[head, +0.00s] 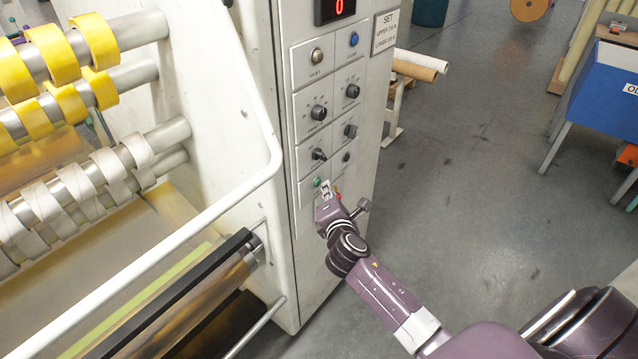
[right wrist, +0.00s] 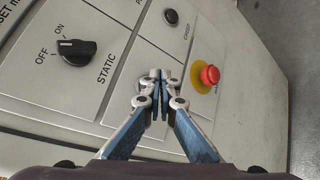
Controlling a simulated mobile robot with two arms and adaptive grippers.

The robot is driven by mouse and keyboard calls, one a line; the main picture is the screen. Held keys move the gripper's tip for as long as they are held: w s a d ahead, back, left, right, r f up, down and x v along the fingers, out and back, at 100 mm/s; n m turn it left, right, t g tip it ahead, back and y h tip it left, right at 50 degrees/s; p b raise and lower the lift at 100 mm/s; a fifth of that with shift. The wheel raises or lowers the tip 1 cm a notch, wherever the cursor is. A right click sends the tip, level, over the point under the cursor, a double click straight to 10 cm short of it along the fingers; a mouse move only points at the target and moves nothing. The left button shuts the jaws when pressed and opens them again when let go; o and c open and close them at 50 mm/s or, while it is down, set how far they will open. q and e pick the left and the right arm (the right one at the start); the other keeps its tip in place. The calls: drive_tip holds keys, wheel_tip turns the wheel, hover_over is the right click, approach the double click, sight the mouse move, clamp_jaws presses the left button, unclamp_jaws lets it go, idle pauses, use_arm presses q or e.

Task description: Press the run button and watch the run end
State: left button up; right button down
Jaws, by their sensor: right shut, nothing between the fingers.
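The control panel (head: 320,128) is on the front of the cream machine. A green button (head: 317,182) sits low on it, just left of my right gripper (head: 326,188). That gripper is shut and empty, its tips at or very near the panel; whether they touch cannot be told. In the right wrist view, the closed fingertips (right wrist: 160,76) lie left of a red mushroom button (right wrist: 210,75) on a yellow disc. The green button does not show there. The red digital display (head: 339,6) at the panel top reads 0. My left gripper is not in view.
A STATIC knob (right wrist: 76,47) and a small black button (right wrist: 171,17) neighbour the fingers. A white guard rail (head: 190,240) and yellow and white tape rolls (head: 60,50) are on the left. Grey floor (head: 470,150) is open on the right, before a blue bin (head: 600,90).

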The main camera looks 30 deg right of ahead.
drive_tip(key=shift+w+a, duration=0.25)
drive_tip(key=shift+w, duration=0.3)
idle(0.8)
drive_tip(key=shift+s, duration=0.15)
drive_tip(key=shift+s+d+p, duration=0.25)
drive_tip(key=shift+s+p, duration=0.1)
drive_tip(key=shift+s, duration=0.25)
drive_tip(key=s, duration=0.1)
drive_tip(key=s+d+p, duration=0.1)
drive_tip(key=s, duration=0.1)
drive_tip(key=s+d, duration=0.1)
drive_tip(key=shift+s, duration=0.3)
idle(0.8)
